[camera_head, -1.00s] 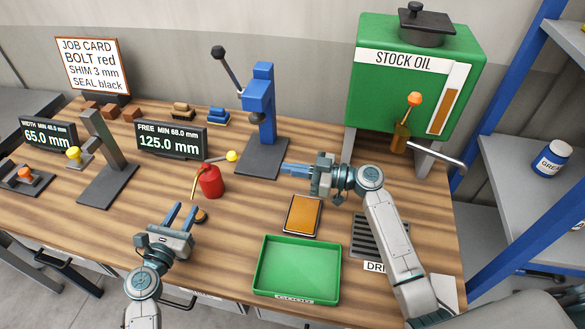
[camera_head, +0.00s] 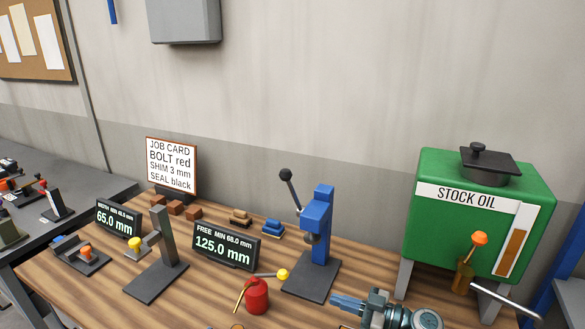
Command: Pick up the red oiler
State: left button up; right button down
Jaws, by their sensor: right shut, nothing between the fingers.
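The red oiler (camera_head: 257,296) stands upright on the wooden bench near the bottom middle of the head view. It has a thin spout with a yellow tip and a yellowish handle on its left side. My right gripper (camera_head: 334,301) is to the right of the oiler, apart from it, pointing left. Its blue fingers are shut and hold nothing. My left gripper is out of the picture.
A blue press (camera_head: 319,235) with a black-knobbed lever stands behind the oiler and my right gripper. The green stock oil tank (camera_head: 440,225) is at the right. Two readouts (camera_head: 226,246) and a grey gauge stand (camera_head: 160,262) are to the left.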

aim_at(250, 301)
jog(key=k+j, duration=0.5)
jog(key=k, duration=0.15)
jog(key=k+j, duration=0.5)
jog(key=k, duration=0.15)
